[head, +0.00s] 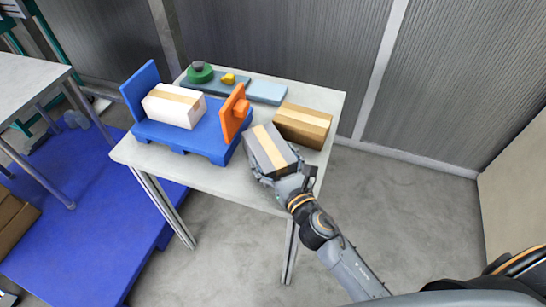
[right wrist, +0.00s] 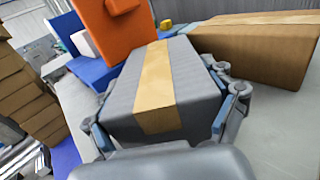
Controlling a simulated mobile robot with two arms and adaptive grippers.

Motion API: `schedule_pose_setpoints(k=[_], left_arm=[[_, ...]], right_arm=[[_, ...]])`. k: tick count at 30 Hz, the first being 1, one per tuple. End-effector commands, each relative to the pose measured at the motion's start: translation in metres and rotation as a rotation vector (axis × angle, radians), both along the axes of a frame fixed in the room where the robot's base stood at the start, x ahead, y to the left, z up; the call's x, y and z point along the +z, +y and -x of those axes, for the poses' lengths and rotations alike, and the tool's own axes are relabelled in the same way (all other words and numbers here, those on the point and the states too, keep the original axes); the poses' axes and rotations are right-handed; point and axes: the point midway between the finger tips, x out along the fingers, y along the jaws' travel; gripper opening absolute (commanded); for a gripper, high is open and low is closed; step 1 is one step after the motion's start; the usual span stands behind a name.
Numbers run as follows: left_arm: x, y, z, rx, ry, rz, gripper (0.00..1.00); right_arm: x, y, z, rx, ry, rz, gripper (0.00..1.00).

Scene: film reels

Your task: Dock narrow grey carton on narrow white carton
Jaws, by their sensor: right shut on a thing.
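The narrow grey carton (head: 266,149) with a tan tape strip is in my right gripper (head: 273,174), at the table's front right. In the right wrist view the grey carton (right wrist: 190,95) sits between the two fingers (right wrist: 160,130), which press on its sides. I cannot tell whether it touches the table. The narrow white carton (head: 173,105), also taped, lies on a blue pallet-like base (head: 185,138) to the left. An orange upright piece (head: 234,113) stands between the two cartons. My left gripper is not in view.
A brown carton (head: 302,124) lies right behind the grey one. A blue upright panel (head: 139,90) stands at the base's left end. Behind are a light blue block (head: 267,92), a green round part (head: 200,72) and a yellow piece (head: 229,78). The table's front edge (head: 215,192) is bare.

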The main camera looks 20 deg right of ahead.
Motion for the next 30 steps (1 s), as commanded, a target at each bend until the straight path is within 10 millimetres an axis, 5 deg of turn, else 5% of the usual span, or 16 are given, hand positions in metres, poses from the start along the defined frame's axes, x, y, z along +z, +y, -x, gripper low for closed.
schedule_pose_setpoints(k=[7, 8, 10, 23, 30], left_arm=[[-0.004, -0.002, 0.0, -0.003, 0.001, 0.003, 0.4], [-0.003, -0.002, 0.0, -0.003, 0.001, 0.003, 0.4], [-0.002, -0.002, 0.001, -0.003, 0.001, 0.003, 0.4], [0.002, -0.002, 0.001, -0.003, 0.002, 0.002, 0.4], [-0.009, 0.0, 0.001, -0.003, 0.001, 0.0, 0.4]], right_arm=[[-0.002, 0.0, 0.0, 0.0, -0.002, 0.001, 0.38], [-0.003, 0.0, 0.0, 0.0, 0.0, 0.001, 0.88], [-0.002, 0.0, 0.0, -0.001, 0.0, 0.0, 1.0], [0.002, 0.0, 0.0, -0.001, 0.0, 0.0, 1.0], [-0.002, -0.007, 0.035, 0.0, 0.003, 0.002, 1.0]])
